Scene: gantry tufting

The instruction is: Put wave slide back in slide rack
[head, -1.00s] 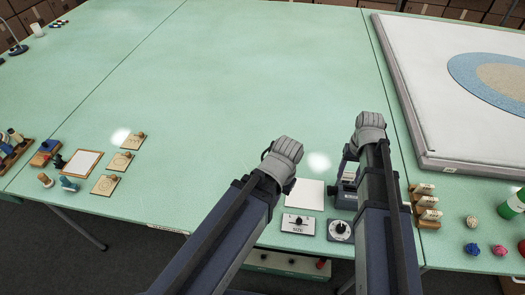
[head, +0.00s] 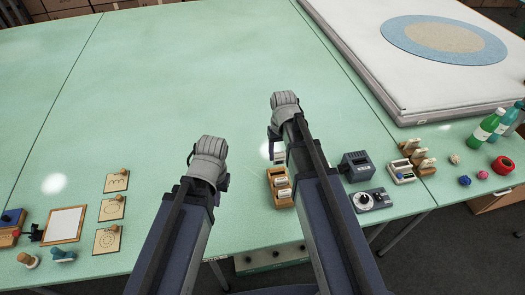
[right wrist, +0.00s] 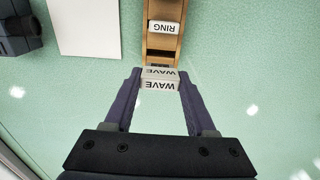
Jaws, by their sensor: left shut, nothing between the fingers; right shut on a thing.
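The wave slide (right wrist: 159,85) is a small pale block with WAVE lettering in the right wrist view. My right gripper (right wrist: 158,80) is shut on it, one finger on each side. The wooden slide rack (right wrist: 177,45) is just beyond it and holds a slide marked RING (right wrist: 164,27). I cannot tell whether the wave slide touches the rack. In the head view the rack (head: 271,196) stands just in front of my right gripper (head: 275,153), with pale slides in it. My left gripper (head: 222,183) is shut and empty, left of the rack over bare table.
Right of my right arm stand a dark grey device (head: 357,166), a dial unit (head: 370,200), a small white device (head: 402,172) and wooden-handled blocks (head: 420,158). Wooden plates with knobs (head: 112,207) and a framed white pad (head: 65,224) are at left. The middle of the table is clear.

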